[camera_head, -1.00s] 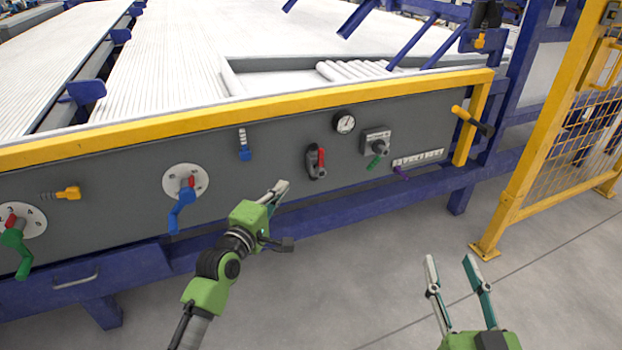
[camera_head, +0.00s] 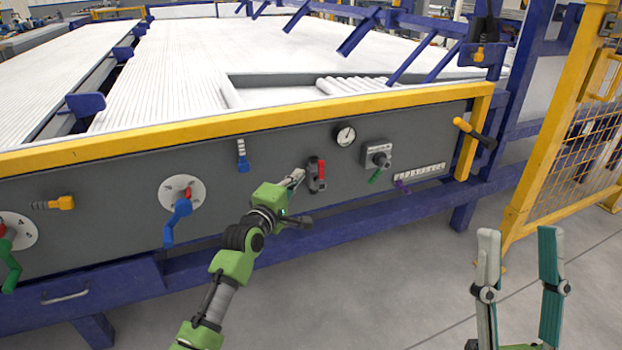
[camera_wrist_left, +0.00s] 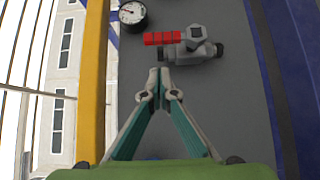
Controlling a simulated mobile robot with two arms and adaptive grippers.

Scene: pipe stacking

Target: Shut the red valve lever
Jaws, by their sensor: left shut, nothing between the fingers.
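The red valve lever (camera_head: 322,170) sits on a dark grey valve body (camera_head: 312,178) on the grey panel, below and left of the round gauge, and points upward in the head view. In the left wrist view the red lever (camera_wrist_left: 162,38) lies across the top, with the grey valve body (camera_wrist_left: 198,46) to its right. My left gripper (camera_head: 297,177) is shut and empty, its tips just left of the valve. In the wrist view its tips (camera_wrist_left: 160,72) are just short of the lever; contact cannot be told. My right gripper (camera_head: 520,240) is open and empty at lower right.
The gauge (camera_head: 345,135) and a grey box with a green handle (camera_head: 377,156) are right of the valve. Blue handles (camera_head: 178,212) are to the left. A yellow rail (camera_head: 240,118) tops the panel. Floor in front is clear.

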